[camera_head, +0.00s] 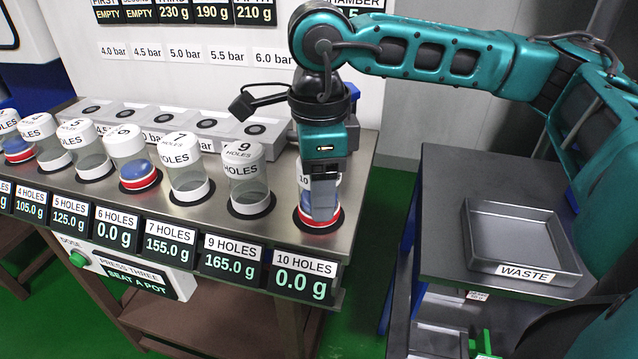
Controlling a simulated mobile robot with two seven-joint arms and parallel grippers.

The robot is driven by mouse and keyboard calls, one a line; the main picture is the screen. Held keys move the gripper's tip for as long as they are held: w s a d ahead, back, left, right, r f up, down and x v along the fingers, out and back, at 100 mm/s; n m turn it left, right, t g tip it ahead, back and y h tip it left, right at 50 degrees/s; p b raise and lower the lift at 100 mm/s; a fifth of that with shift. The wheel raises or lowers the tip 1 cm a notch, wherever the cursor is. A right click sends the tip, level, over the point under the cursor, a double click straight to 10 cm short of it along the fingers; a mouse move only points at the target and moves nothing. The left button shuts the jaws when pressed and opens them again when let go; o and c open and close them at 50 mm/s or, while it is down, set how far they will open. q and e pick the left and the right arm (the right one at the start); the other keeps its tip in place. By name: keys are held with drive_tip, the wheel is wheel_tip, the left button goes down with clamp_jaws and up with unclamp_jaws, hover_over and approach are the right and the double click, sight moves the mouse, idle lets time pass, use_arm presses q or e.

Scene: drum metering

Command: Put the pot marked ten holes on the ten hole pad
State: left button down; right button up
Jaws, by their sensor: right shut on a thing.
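The pot marked ten holes (304,212) has a white lid, a blue part and a red and white base. It is upright at the ten hole pad (339,217), a dark ring at the right end of the metal bench. I cannot tell whether its base touches the pad. My right gripper (321,205) comes down from above and is shut on this pot, hiding much of it. The display below it (304,277) reads 10 HOLES, 0.0 g. My left gripper is not in view.
Several other pots stand in a row to the left, the nearest being the nine holes pot (247,178). A six holes pot (131,158) also has a blue part and red base. A waste tray (527,272) sits on the dark table (450,180) at right.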

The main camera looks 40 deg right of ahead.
drive_tip(key=shift+f, duration=0.15)
drive_tip(key=o, duration=1.3)
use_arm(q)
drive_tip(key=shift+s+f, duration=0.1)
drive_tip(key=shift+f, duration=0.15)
use_arm(e)
drive_tip(key=shift+r, duration=0.3)
wheel_tip(320, 180, up, 11)
drive_tip(key=shift+f+p, duration=0.15)
drive_tip(key=shift+p, duration=0.75)
drive_tip(key=shift+r, duration=0.55)
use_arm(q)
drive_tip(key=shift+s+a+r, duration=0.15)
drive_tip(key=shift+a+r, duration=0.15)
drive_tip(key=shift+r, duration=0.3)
